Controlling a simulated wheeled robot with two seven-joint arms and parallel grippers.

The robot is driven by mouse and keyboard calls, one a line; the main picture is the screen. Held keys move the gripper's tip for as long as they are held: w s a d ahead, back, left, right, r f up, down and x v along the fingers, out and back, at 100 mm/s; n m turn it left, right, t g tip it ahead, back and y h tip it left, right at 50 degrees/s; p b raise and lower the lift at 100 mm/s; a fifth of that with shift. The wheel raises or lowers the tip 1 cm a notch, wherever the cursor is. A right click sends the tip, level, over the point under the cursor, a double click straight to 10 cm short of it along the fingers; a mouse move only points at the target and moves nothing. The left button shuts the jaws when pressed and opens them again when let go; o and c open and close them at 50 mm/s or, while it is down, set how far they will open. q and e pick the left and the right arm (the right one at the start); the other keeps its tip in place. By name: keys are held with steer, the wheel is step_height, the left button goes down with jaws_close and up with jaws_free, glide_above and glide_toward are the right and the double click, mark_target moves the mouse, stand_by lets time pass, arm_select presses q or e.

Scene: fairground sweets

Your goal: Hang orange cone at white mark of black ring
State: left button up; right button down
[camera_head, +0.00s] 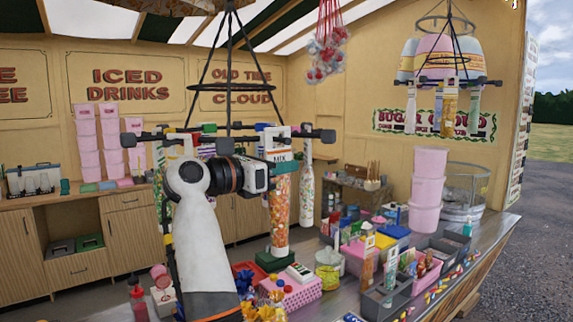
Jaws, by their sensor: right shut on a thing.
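The black ring (305,134) hangs on black rods in the centre, with black blocks around it and several cones below. A white mark (283,131) shows on its near right side. The orange cone (280,210), a clear tube of orange sweets with a "MIX" label, stands upright just under that mark. Its top is at about the ring's height in the picture; I cannot tell whether it touches. My right gripper (264,178) reaches in from the left side of the cone and is shut on its upper part. The fingertips are partly hidden. My left gripper is not in view.
Another cone (307,190) hangs just right of the orange one. A green base (273,262) lies below. The counter holds a pink dotted box (290,292), grey bins (386,299) and pink tubs (428,190). A second ring (447,82) with cones hangs at upper right.

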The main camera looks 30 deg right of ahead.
steer(key=shift+w+f+b, duration=0.1)
steer(key=shift+f+b, duration=0.25)
stand_by(0.5)
steer(key=c, duration=0.5)
jaws_free()
steer(key=shift+a, duration=0.1)
